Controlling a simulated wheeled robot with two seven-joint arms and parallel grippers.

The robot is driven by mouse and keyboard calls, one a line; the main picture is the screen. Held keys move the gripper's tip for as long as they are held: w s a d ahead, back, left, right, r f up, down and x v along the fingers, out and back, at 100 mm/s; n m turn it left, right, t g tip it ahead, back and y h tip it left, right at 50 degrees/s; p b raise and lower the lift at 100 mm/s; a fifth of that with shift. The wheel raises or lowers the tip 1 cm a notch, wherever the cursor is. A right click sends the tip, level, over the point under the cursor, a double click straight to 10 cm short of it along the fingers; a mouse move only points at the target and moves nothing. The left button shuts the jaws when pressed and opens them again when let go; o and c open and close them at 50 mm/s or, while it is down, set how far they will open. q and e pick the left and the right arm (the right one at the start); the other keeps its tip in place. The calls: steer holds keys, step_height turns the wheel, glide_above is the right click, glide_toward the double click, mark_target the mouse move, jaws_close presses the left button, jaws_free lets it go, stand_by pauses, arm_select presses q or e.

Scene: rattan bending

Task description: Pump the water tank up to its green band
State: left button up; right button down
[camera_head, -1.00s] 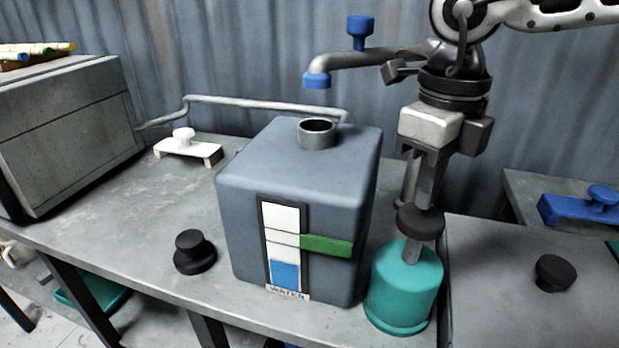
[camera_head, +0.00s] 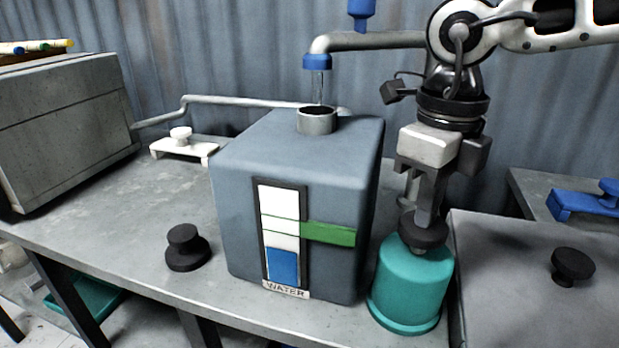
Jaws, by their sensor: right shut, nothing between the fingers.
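The grey-blue water tank (camera_head: 300,165) stands on the bench with a round open neck on top. Its gauge (camera_head: 280,215) shows a blue level low in the window, below the green band (camera_head: 329,233). A tap spout (camera_head: 317,62) with a blue tip is above the neck, and a thin stream of water falls from it into the neck. The teal pump (camera_head: 411,285) with a black knob (camera_head: 423,231) stands right of the tank. My right gripper (camera_head: 421,214) is shut, pointing down with its fingertips at the top of the knob, holding nothing. My left gripper is out of view.
A black knob (camera_head: 187,248) stands left of the tank. A white handled piece (camera_head: 182,147) lies behind it. A grey box (camera_head: 65,125) stands at far left. A blue handled piece (camera_head: 585,202) and another black knob (camera_head: 572,266) are at right. The bench's front left is clear.

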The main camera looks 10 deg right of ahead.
steer(key=shift+f+b, duration=0.3)
steer(key=shift+f, duration=0.3)
steer(key=shift+r, duration=0.25)
step_height(320, 180, up, 6)
steer(key=p, duration=0.4)
steer(key=shift+r, duration=0.1)
